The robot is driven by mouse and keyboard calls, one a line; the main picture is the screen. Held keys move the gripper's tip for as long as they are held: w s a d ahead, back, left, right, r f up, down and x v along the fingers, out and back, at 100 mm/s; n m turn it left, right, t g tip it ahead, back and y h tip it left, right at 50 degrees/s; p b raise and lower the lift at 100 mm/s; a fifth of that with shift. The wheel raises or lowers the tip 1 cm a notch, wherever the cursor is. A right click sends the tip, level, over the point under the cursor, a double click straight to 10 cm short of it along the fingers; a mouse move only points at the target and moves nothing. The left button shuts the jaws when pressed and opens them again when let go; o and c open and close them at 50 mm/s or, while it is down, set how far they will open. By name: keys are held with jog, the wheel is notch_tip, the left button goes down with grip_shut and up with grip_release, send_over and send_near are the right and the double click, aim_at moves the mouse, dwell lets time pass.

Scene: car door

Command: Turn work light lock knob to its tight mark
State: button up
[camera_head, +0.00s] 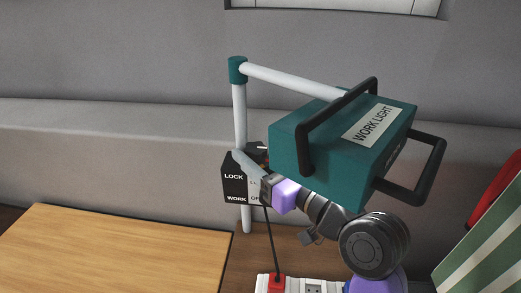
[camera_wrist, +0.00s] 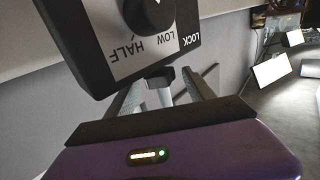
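The work light (camera_head: 290,140) is a teal box with black handles, held by a white pole frame with a teal corner joint. A black lock box (camera_head: 235,180) marked LOCK and WORK sits on the upright pole. In the wrist view the box face (camera_wrist: 95,45) fills the top, with the dark round knob (camera_wrist: 150,12) cut off by the frame edge. HALF, LOW and LOCK read upside down; no tight mark is legible. My gripper (camera_head: 262,185) is beside the box, partly behind the work light. In the wrist view my gripper (camera_wrist: 170,88) has its fingers apart, below the knob, not around it.
The work light hangs close over my wrist. A wooden table (camera_head: 120,250) stands at the left. A power strip (camera_head: 310,286) with a red plug and a dark cable (camera_head: 269,240) is below. A green-and-white striped thing (camera_head: 490,235) stands at the right.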

grip_shut()
